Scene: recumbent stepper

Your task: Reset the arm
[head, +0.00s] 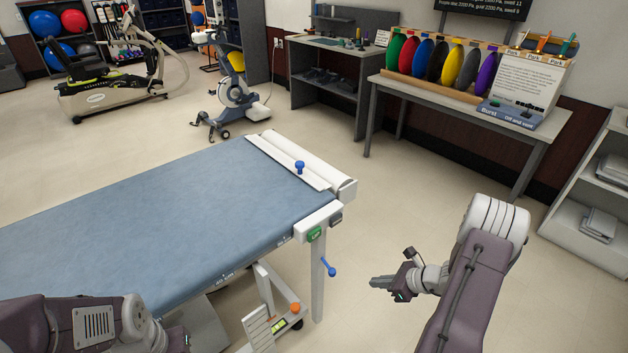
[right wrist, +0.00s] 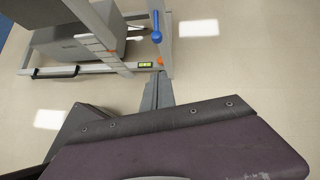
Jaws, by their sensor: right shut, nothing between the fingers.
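My right arm (head: 475,270) comes in at the right of the head view, beyond the end of the treatment table. My right gripper (head: 374,283) is shut and empty, held in free air and pointing left. Its closed fingers also show in the right wrist view (right wrist: 157,90), below the blue lever (right wrist: 156,22). My left arm (head: 75,325) is low at the left, in front of the blue table. Only the base of my left gripper shows at the bottom edge; its fingers are hidden. The recumbent stepper (head: 110,92) stands far off at the back left, touched by neither gripper.
The blue treatment table (head: 150,215) fills the left. A desk (head: 460,105) with coloured discs and a white shelf (head: 590,190) stand right. Floor between is clear.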

